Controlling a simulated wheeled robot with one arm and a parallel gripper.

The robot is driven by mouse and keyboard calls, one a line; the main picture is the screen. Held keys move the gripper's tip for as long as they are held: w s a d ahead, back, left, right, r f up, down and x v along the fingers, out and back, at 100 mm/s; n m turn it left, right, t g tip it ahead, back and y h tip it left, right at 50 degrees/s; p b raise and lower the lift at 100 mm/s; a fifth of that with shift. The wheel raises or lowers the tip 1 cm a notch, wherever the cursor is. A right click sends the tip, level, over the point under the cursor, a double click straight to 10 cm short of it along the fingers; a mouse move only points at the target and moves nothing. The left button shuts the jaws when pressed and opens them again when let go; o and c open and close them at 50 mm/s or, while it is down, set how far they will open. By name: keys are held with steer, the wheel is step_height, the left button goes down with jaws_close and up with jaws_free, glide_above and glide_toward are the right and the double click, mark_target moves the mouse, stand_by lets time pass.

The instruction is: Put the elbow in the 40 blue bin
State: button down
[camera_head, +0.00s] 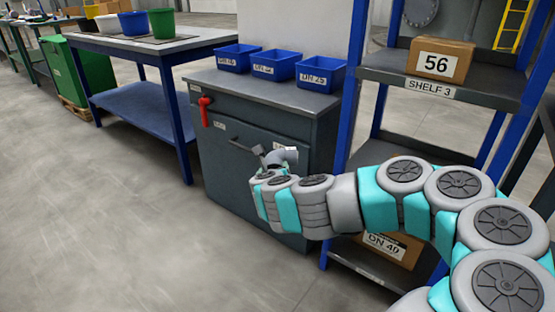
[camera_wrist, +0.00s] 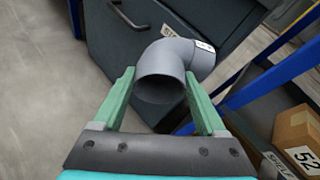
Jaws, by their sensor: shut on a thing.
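A grey pipe elbow (camera_wrist: 172,62) is between the two green fingers of my gripper (camera_wrist: 159,80) in the wrist view. The fingers are shut on it, and one open end faces the camera. In the head view the elbow (camera_head: 284,155) shows small at the end of my arm, in front of the grey cabinet and below its top. Three blue bins stand in a row on the cabinet: a left bin (camera_head: 237,58), a middle bin (camera_head: 276,65) and a right bin (camera_head: 320,74). The right label reads DN 25; the other two are hard to read.
The grey cabinet (camera_head: 225,148) has a red handle (camera_head: 205,112). A blue-framed shelf stands to the right with a box marked 56 (camera_head: 439,60) and a low box marked DN 40 (camera_head: 391,246). A blue table (camera_head: 140,45) with buckets is at left. The floor in front is clear.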

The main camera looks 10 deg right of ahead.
steer(key=shift+w+a+f+m+h, duration=0.1)
steer(key=shift+a+f+m+h, duration=0.1)
steer(key=shift+f, duration=0.4)
steer(key=shift+w+a+f+m+h, duration=0.1)
steer(key=shift+a+f+h, duration=0.1)
steer(key=shift+f, duration=0.35)
steer(key=shift+r, duration=0.15)
steer(key=shift+d, duration=0.1)
